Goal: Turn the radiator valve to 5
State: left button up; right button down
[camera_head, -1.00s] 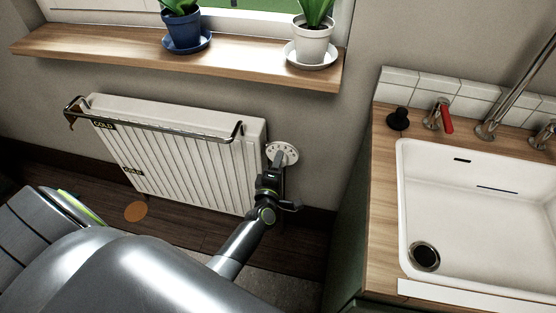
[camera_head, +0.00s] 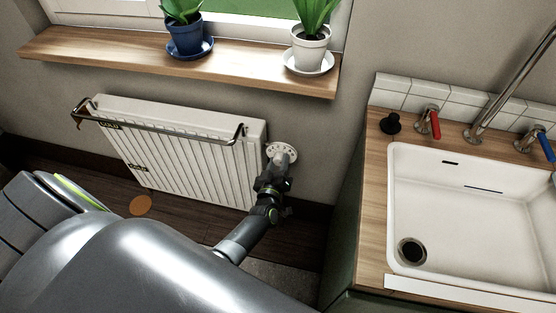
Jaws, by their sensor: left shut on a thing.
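The radiator valve shows as a white round dial (camera_head: 276,147) with dark marks, at the right end of the white radiator (camera_head: 190,160). My left gripper (camera_head: 283,161) is at the valve, shut on its knob. The gripper and wrist hide most of the knob, and the marks are too small to read. My right gripper is not in view.
A metal rail (camera_head: 160,128) runs along the radiator's front. A wooden sill (camera_head: 130,58) above holds a blue pot (camera_head: 185,37) and a white pot (camera_head: 309,50). A counter (camera_head: 376,200) with a white sink (camera_head: 470,245) stands at the right.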

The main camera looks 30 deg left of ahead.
pick_arm(q)
jog(key=shift+m+p, duration=0.35)
jog(key=shift+m, duration=0.75)
jog(key=o, duration=1)
jog(key=v, duration=1.7)
jog(key=shift+s, duration=0.25)
